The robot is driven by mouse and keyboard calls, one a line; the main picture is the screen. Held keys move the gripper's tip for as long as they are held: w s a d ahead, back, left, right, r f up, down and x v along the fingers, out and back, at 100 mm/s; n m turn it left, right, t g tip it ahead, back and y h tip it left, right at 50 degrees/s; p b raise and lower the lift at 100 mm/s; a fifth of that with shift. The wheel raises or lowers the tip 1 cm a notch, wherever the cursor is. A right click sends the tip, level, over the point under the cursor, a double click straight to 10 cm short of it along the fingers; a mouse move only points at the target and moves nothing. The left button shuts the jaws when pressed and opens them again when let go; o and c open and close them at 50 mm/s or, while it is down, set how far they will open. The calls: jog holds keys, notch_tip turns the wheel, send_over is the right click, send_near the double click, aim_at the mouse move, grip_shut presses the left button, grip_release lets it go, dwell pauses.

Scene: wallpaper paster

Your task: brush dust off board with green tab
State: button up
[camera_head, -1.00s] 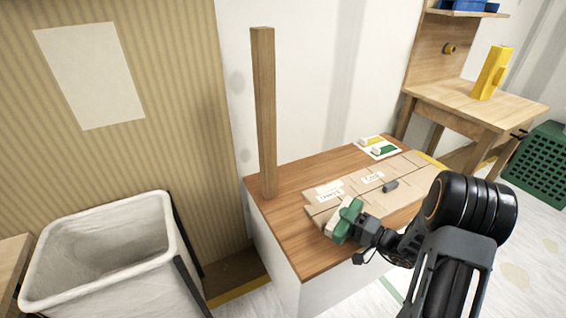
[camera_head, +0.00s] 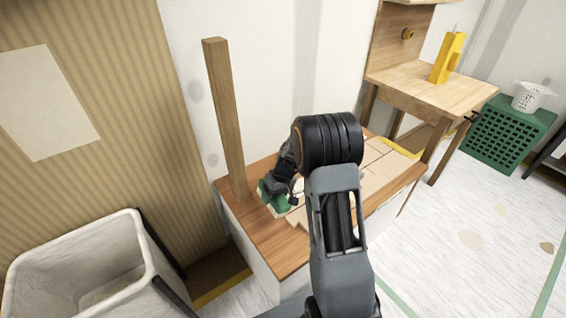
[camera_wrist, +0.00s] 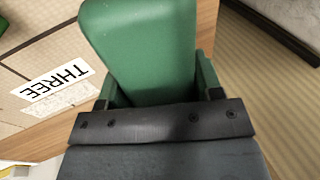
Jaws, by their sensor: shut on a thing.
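My gripper (camera_head: 284,195) is shut on a green block-like tool (camera_head: 273,198), seemingly a brush, over the left front of the wooden table. In the wrist view the green body (camera_wrist: 145,45) fills the middle between my fingers (camera_wrist: 160,97); its underside is hidden. The tan jointed board (camera_head: 385,168) lies on the table, largely hidden behind my arm. In the wrist view, a white label reading THREE (camera_wrist: 55,80) lies on it, with a pale speckled patch (camera_wrist: 68,104) beside it. Whether the tool touches the board cannot be told. A green bit (camera_wrist: 4,108) shows at the left edge.
A wooden post (camera_head: 226,120) stands at the table's back left, close to my gripper. A white bin (camera_head: 85,262) stands at the left. At the right are a wooden workbench (camera_head: 420,85) with a yellow tool (camera_head: 448,58) and a green crate (camera_head: 508,135). Open floor lies at right.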

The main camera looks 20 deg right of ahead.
jog(key=w+d+r+h+p, duration=0.2)
jog(key=w+d+r+h, duration=0.1)
jog(key=w+d, duration=0.3)
jog(key=shift+r+h, duration=0.4)
jog(key=shift+r, duration=0.5)
jog(key=shift+f+b, duration=1.75)
jog(key=shift+f, duration=1.45)
